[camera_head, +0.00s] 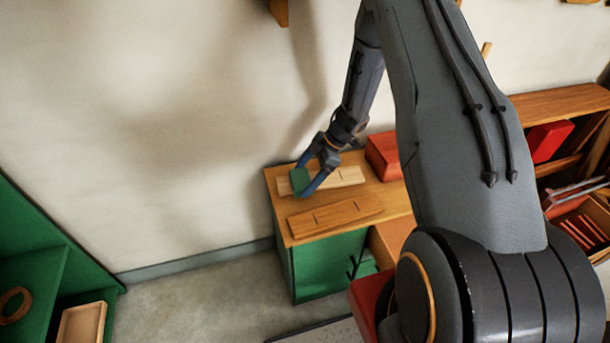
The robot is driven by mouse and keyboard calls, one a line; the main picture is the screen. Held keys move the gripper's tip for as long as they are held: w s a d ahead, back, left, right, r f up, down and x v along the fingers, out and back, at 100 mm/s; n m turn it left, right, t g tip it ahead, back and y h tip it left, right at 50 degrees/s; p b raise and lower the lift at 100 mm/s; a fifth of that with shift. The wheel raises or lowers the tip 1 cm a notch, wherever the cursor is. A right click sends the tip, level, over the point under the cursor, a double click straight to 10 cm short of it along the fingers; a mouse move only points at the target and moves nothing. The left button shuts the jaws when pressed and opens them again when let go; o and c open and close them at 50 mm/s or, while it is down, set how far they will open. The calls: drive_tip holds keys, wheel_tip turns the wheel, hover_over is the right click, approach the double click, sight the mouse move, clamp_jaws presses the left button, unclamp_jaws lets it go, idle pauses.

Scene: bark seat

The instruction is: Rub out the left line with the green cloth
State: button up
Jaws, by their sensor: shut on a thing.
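My gripper (309,183) is shut on the green cloth (299,180), a small green block-like piece. The cloth is at the left end of a pale wooden board (344,177) on top of the cabinet; I cannot tell whether it presses on the board. A short dark line (338,175) shows on the pale board to the right of my gripper. The cloth and fingers cover part of the board's left side, and no line shows there. A second, browner board (358,210) lies in front, with short dark marks on it.
The wooden cabinet top (277,187) has a green front. A red box (384,155) stands right of the pale board. An open shelf (565,103) with red things is at the right. Green shelving (30,235) stands at the lower left. The floor between is clear.

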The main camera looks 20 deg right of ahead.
drive_tip(key=shift+r+p, duration=2.15)
drive_tip(key=shift+r, duration=0.9)
